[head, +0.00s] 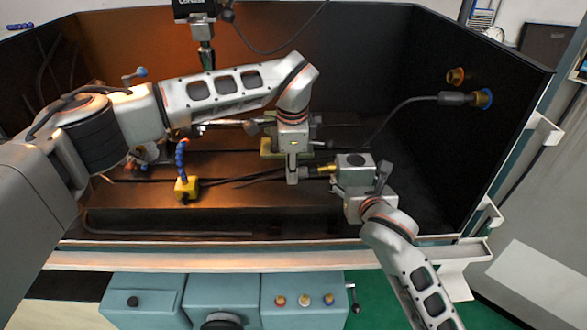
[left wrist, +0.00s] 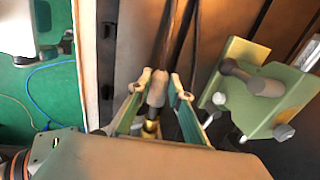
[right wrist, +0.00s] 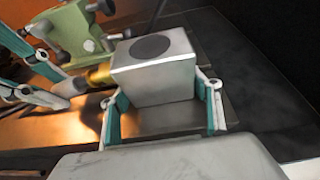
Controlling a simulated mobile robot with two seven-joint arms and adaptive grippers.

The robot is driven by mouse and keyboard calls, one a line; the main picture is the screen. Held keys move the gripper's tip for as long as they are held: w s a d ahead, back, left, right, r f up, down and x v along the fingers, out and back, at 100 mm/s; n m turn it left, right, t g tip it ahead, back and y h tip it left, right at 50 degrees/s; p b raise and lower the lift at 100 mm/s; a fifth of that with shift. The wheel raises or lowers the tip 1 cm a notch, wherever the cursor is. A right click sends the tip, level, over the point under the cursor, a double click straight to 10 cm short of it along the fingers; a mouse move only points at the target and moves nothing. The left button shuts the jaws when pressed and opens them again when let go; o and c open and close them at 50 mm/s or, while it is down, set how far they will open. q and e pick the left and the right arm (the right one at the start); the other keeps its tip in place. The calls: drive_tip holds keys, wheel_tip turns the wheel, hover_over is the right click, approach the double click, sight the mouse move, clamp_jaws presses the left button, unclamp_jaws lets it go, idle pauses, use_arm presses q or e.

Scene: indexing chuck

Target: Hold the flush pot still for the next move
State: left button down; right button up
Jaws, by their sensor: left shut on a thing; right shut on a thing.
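The flush pot (head: 355,165) is a grey metal block with a dark round patch on top and a brass fitting (right wrist: 97,75) on its left side. My right gripper (right wrist: 162,95) is shut on the pot, one finger on each side. The pot looks roughly upright. My left gripper (left wrist: 160,82) is shut on a grey-brown hose coupling (left wrist: 157,90), also seen in the right wrist view (right wrist: 70,87). The coupling lines up with the brass fitting and looks against it; how far they engage cannot be told. The pot's underside is hidden.
A green fixture (left wrist: 250,90) with grey knobs stands just behind the coupling. A yellow block (head: 187,187) with a blue segmented hose sits left on the machine bed. A cable plugs into the right wall (head: 468,98). The front rail (head: 200,260) runs below my grippers.

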use_arm(q)
drive_tip(key=shift+s+a+f, duration=0.1)
drive_tip(key=shift+a+f, duration=0.1)
drive_tip(key=shift+a, duration=0.7)
drive_tip(key=shift+s+a+f, duration=0.1)
drive_tip(key=shift+a+f, duration=0.05)
drive_tip(key=shift+a, duration=0.7)
use_arm(e)
drive_tip(key=shift+d+f, duration=0.2)
drive_tip(key=shift+f, duration=0.15)
use_arm(q)
drive_tip(key=s+a+r+y, duration=0.1)
drive_tip(key=s+a+r, duration=0.4)
drive_tip(key=a, duration=0.5)
drive_tip(key=s+a+r+y, duration=0.1)
drive_tip(key=s+a+r, duration=0.45)
drive_tip(key=a, duration=0.35)
use_arm(e)
drive_tip(key=shift+a, duration=0.1)
use_arm(q)
hover_over(207, 163)
drive_tip(key=f, duration=0.6)
drive_tip(key=shift+s+d+f, duration=0.3)
drive_tip(key=shift+s+f, duration=0.05)
drive_tip(key=shift+f, duration=2.65)
